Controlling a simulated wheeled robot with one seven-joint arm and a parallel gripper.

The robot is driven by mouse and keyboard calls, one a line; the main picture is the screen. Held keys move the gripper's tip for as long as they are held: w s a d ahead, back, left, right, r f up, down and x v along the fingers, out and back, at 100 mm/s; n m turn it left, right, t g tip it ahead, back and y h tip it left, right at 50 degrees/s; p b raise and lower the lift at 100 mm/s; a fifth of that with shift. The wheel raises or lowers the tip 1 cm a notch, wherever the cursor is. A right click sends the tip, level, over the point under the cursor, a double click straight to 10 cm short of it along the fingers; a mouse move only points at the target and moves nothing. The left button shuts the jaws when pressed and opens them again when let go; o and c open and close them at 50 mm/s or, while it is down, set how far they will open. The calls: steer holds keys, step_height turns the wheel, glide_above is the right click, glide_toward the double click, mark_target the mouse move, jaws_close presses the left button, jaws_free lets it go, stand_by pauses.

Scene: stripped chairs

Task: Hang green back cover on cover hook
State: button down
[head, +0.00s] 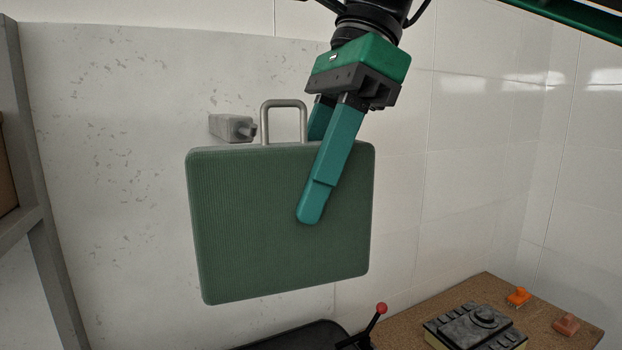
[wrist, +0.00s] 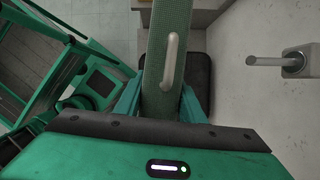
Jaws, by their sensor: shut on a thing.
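The green back cover (head: 260,225) hangs in the air in the head view, nearly upright and slightly tilted, with a metal loop (head: 284,103) on its top edge. My gripper (head: 315,175) is shut on the cover near its upper right part, one finger in front and the other behind. The cover hook (head: 232,127) is a grey block with a short peg on the wall, just left of the loop in the head view. In the wrist view the cover (wrist: 168,95) is edge-on between the fingers, and the hook (wrist: 285,61) is to the right, apart from the loop.
A cork-topped table (head: 420,345) at the lower right holds a dark control box (head: 475,325) and orange pieces (head: 518,296). A red-knobbed lever (head: 381,308) and a dark seat (head: 300,338) are below the cover. A grey frame (head: 35,215) stands at the left.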

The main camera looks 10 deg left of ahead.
steer(key=shift+s+a, duration=0.1)
steer(key=shift+a, duration=0.15)
steer(key=w+a+f, duration=0.2)
steer(key=w+a, duration=0.6)
steer(key=w, duration=0.1)
steer(key=shift+w+f, duration=0.2)
steer(key=shift+w, duration=0.1)
stand_by(1.3)
steer(key=shift+f, duration=0.1)
stand_by(0.6)
steer(key=c, duration=1.1)
jaws_free()
